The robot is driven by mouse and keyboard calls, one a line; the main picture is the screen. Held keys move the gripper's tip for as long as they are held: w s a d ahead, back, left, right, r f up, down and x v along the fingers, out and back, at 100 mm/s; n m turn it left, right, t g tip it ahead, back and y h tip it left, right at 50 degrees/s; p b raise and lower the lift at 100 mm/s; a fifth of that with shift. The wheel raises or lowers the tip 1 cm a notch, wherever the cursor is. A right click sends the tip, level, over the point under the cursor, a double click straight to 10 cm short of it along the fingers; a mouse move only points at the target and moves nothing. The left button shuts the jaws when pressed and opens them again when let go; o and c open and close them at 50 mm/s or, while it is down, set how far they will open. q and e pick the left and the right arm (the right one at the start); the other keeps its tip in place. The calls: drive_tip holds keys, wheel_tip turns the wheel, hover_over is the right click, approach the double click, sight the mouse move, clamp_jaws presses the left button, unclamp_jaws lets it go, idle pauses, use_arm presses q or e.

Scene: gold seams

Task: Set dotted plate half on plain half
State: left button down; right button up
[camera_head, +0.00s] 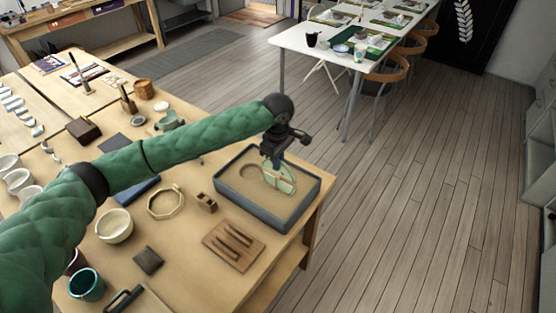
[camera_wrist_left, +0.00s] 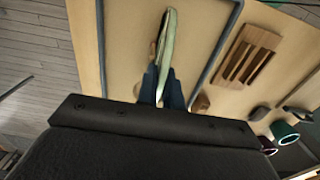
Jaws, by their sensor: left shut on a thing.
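My left gripper (camera_head: 276,162) points down over the sand-filled tray (camera_head: 232,207) and is shut on a pale green plate half (camera_head: 288,186). The plate half is upright, seen nearly edge-on in the left wrist view (camera_wrist_left: 168,42), between the dark fingers (camera_wrist_left: 162,90). It is low over the sand; I cannot tell whether it touches. Dots on it are too small to make out. A pale curved rim (camera_head: 250,171) shows on the sand just left of the gripper; I cannot tell if it is the plain half. My right gripper is out of view.
The tray has raised grey walls and stands near the table's right edge. A wooden block with dark tools (camera_head: 233,243), a small wooden block (camera_head: 206,203), an octagonal ring (camera_head: 165,202) and a cream bowl (camera_head: 114,226) stand nearby. Floor lies beyond the table edge.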

use_arm(q)
drive_tip(key=p, duration=0.5)
drive_tip(key=shift+r, duration=0.1)
idle(3.6)
drive_tip(key=shift+f+p, duration=0.3)
drive_tip(key=shift+f, duration=0.85)
idle(0.8)
drive_tip(key=shift+p, duration=1.05)
idle(0.8)
